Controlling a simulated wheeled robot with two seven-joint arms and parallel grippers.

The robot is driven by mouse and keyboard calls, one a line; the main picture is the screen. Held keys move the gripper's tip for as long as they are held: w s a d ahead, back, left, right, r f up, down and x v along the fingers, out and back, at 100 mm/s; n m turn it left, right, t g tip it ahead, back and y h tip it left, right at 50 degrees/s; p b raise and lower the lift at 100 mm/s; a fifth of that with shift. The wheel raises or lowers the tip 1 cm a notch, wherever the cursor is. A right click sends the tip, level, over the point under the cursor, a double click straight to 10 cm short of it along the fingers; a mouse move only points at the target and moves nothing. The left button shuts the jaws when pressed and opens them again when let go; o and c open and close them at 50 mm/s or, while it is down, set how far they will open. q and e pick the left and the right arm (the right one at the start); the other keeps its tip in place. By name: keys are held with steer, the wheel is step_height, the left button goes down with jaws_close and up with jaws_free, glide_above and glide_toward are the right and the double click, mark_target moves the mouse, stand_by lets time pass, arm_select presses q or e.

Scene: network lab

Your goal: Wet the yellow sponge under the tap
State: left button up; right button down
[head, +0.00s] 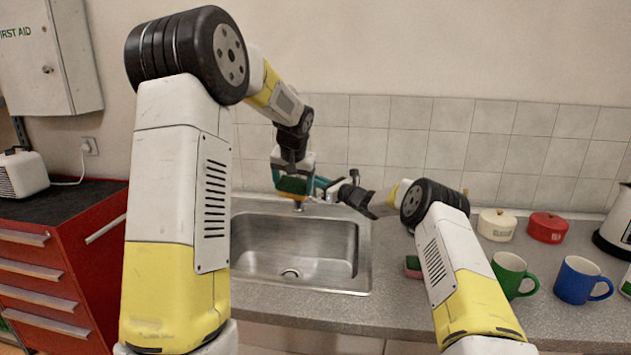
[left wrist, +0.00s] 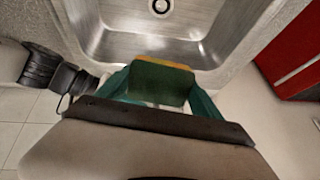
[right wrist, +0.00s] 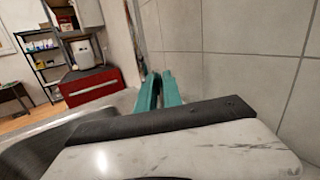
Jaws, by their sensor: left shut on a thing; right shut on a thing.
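The yellow sponge (head: 295,187) has a green layer on top and a yellow layer below. My left gripper (head: 291,180) is shut on it and holds it above the back of the steel sink (head: 300,278). In the left wrist view the sponge (left wrist: 152,84) sits between the teal fingers, with the basin beyond it. The tap (head: 299,205) stands at the sink's back edge, mostly hidden by my grippers. My right gripper (head: 322,184) is shut at the tap, apparently on its lever, which is hidden. In the right wrist view its teal fingers (right wrist: 158,90) are close together. I see no clear water stream.
A green-and-pink sponge (head: 412,267) lies right of the sink, partly behind my right arm. A red drawer cabinet (head: 60,262) stands left. A tiled wall rises close behind.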

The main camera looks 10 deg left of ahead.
steer(key=c, duration=1.5)
jaws_free()
steer(key=shift+d, duration=0.1)
steer(key=v, duration=1.2)
